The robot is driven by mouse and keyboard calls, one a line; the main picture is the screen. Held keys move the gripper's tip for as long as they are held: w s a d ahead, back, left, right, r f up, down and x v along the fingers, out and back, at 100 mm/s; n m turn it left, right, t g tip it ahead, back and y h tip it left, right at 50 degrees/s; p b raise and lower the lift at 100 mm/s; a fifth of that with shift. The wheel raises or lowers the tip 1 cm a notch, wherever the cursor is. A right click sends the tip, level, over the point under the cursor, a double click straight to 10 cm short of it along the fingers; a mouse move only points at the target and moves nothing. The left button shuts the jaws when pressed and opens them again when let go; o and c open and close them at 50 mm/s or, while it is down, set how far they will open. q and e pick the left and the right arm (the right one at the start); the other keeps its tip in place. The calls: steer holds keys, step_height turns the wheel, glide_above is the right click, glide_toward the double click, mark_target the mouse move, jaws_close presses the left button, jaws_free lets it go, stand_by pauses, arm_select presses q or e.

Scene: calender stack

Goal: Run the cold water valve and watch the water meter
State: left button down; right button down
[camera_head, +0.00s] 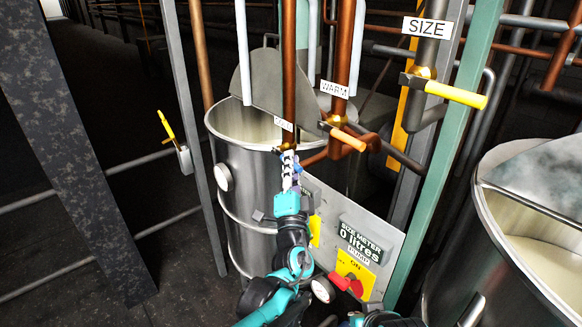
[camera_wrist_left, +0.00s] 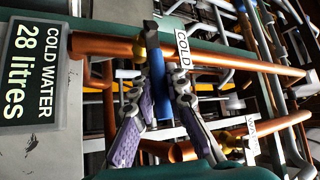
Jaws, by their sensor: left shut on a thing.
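My left gripper (camera_head: 289,168) reaches up to the cold valve, just under the COLD label (camera_head: 283,124). In the left wrist view, the gripper (camera_wrist_left: 160,82) has its fingers on either side of the blue valve handle (camera_wrist_left: 157,62) and is shut on it. The brass valve body (camera_wrist_left: 140,48) sits on a copper pipe beside the COLD label (camera_wrist_left: 183,48). The cold water meter (camera_wrist_left: 33,72) reads 28 litres in the left wrist view. In the head view, my arm and gripper largely hide the handle. My right gripper is not in view.
The WARM valve's orange handle (camera_head: 348,139) is close on the right. The SIZE valve's yellow handle (camera_head: 456,94) is farther right. A size meter (camera_head: 361,240) reads 0 litres above a red pump switch (camera_head: 346,284). A steel vat (camera_head: 236,180) stands behind my arm; another (camera_head: 500,260) is at right.

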arm_select(q)
steer(key=c, duration=1.5)
jaws_free()
steer(key=v, duration=1.2)
